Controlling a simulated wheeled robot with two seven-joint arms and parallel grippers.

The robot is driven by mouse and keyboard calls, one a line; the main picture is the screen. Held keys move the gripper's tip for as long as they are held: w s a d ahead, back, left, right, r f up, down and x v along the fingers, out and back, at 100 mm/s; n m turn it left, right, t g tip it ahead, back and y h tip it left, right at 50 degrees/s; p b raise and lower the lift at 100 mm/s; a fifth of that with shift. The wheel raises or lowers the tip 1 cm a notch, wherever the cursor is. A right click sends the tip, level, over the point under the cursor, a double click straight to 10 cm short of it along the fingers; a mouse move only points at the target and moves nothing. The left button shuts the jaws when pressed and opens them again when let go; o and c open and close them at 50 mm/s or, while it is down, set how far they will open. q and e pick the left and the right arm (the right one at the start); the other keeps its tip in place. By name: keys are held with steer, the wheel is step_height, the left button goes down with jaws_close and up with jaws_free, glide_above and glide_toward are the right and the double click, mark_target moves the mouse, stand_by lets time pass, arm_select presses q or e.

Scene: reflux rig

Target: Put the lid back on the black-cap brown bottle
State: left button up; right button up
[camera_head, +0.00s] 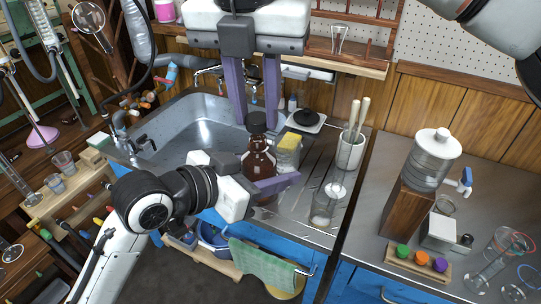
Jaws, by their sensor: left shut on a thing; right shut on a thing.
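The brown bottle (259,160) stands upright at the front edge of the sink counter. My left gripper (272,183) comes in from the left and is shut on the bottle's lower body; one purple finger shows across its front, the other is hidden. The black cap (257,121) is directly above the bottle's neck. My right gripper (256,124) reaches down from above, its two purple fingers on either side of the cap, shut on it. The cap looks in line with the neck; I cannot tell whether it touches or is seated.
A white cup with pestles (350,150) and a glass beaker (326,208) stand to the right. The sink basin (190,130) is at left.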

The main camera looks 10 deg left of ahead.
mark_target(259, 169)
stand_by(0.5)
steer(key=shift+f, duration=0.9)
steer(key=shift+f, duration=0.5)
